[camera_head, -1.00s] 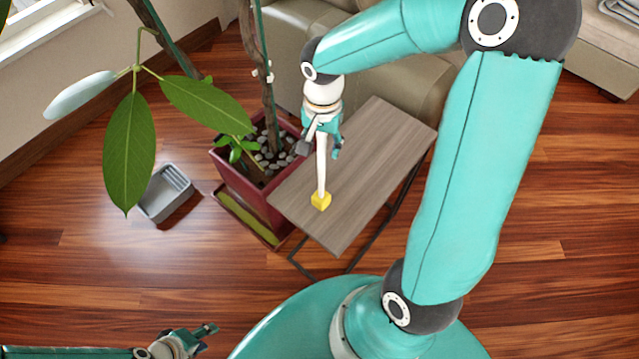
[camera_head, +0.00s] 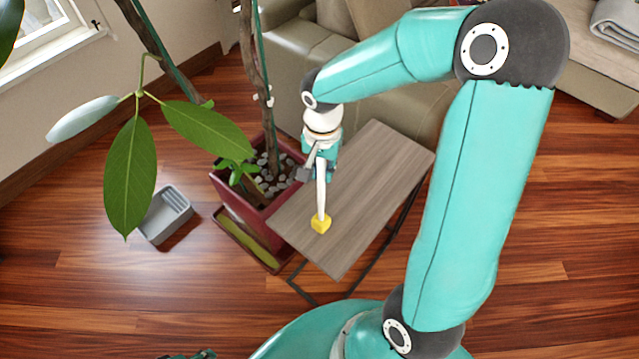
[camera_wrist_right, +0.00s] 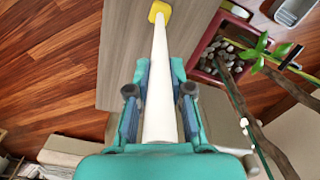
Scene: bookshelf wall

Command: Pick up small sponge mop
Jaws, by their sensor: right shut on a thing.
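The small sponge mop has a white handle (camera_head: 321,192) and a yellow sponge head (camera_head: 320,223). It stands nearly upright, head down, over the near left part of the wooden side table (camera_head: 372,190). I cannot tell whether the head touches the tabletop. My right gripper (camera_head: 322,172) is shut on the upper handle. In the right wrist view the handle (camera_wrist_right: 160,75) runs between the fingers (camera_wrist_right: 159,92) to the yellow head (camera_wrist_right: 160,11). My left gripper (camera_head: 204,354) barely shows at the bottom edge; its fingers are mostly cut off.
A dark red planter (camera_head: 240,200) with a tree stands against the table's left side. Large leaves (camera_head: 131,170) hang in front at the left. A grey bin (camera_head: 166,214) sits on the floor beyond. A beige sofa (camera_head: 290,70) is behind the table. Floor (camera_head: 120,300) is clear in front.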

